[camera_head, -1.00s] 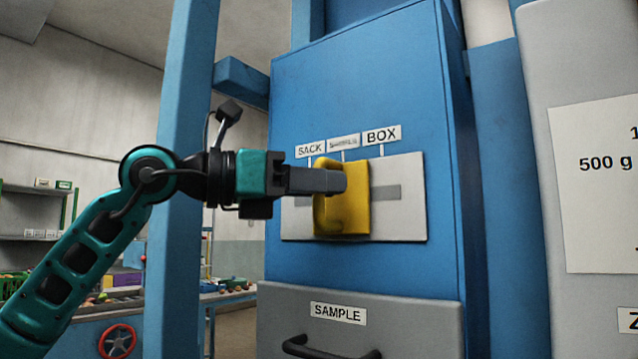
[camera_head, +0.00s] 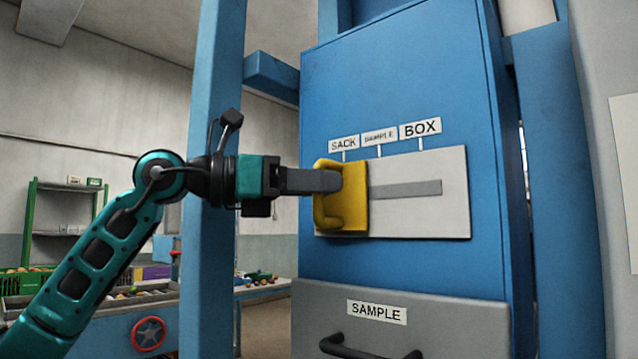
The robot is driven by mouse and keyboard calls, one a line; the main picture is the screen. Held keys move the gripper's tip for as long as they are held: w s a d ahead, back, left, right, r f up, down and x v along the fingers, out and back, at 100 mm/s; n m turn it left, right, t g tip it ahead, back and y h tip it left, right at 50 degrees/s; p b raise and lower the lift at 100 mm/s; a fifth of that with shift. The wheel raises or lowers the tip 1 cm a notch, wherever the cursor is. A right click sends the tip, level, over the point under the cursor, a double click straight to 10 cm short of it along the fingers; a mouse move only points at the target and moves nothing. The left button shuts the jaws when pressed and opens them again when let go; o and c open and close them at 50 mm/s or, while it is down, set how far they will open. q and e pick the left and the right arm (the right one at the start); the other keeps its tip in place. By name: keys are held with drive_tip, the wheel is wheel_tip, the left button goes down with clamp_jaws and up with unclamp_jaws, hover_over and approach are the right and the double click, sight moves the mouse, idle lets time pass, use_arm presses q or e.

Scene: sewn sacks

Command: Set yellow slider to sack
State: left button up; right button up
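The yellow slider (camera_head: 353,211) is a plate with a bulging handle on a white panel (camera_head: 420,218). It sits at the left end of the panel's grey slot (camera_head: 408,189), below the SACK label (camera_head: 343,144). The slot is bare to its right, under SAMPLE (camera_head: 379,137) and BOX (camera_head: 420,129). My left gripper (camera_head: 328,181) reaches in from the left, with its dark fingers across the upper part of the handle. The fingers look closed on it; the far finger is hidden. My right gripper is out of view.
The panel is on a blue cabinet (camera_head: 400,80). Below is a grey SAMPLE drawer (camera_head: 450,318) with a dark handle (camera_head: 370,348). A blue post (camera_head: 212,270) stands behind my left arm. A green shelf (camera_head: 33,215) and workbench with a red wheel (camera_head: 148,334) are farther back.

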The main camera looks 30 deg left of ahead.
use_arm(q)
drive_tip(key=shift+o, duration=0.2)
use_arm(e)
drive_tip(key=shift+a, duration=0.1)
use_arm(q)
drive_tip(key=b+v, duration=0.2)
drive_tip(key=v, duration=1.1)
drive_tip(key=shift+b, duration=0.35)
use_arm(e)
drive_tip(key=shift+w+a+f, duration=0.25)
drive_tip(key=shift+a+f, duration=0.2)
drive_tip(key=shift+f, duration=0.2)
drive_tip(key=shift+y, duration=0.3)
